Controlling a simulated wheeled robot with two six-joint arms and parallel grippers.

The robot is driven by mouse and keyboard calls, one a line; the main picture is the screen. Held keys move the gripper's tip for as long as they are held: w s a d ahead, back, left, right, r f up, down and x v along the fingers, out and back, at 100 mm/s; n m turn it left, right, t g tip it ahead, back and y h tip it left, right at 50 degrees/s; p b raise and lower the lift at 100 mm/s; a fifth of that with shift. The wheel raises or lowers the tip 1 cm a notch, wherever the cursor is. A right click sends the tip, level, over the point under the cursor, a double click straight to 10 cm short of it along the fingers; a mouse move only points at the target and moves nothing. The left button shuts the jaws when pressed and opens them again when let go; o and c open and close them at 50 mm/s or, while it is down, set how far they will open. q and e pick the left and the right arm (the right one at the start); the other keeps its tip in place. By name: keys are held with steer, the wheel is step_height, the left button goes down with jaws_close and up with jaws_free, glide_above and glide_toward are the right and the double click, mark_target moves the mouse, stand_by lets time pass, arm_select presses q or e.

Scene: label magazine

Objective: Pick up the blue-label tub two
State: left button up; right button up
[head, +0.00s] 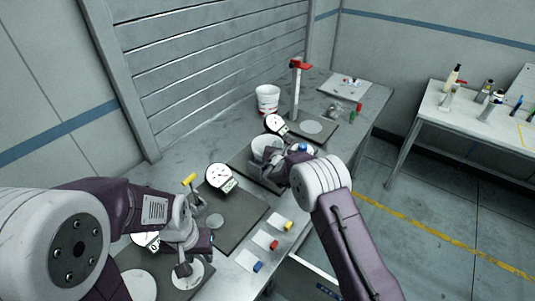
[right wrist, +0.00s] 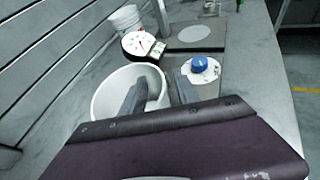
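A white open tub (head: 266,144) stands on a dark plate in the middle of the table. It also shows large in the right wrist view (right wrist: 108,98). No blue label is visible on the side I see. My right gripper (right wrist: 160,84) is open at this tub, one finger over its inside and one outside its right wall. In the head view my right gripper (head: 290,160) partly hides the tub. A white disc with a blue knob (right wrist: 200,64) lies just beyond the right finger. My left gripper (head: 196,254) looks open and empty over the near plate, above a white round piece (head: 188,276).
Round dial gauges (head: 220,176) stand along the plates. Blue (head: 258,267), red (head: 274,244) and yellow (head: 289,226) pieces lie on white cards at the table's right edge. A red-topped post (head: 297,88) and white bucket (head: 267,98) stand further back.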

steer(key=shift+x, duration=0.95)
steer(key=shift+s, duration=0.2)
jaws_close()
steer(key=shift+f, duration=0.1)
stand_by(0.4)
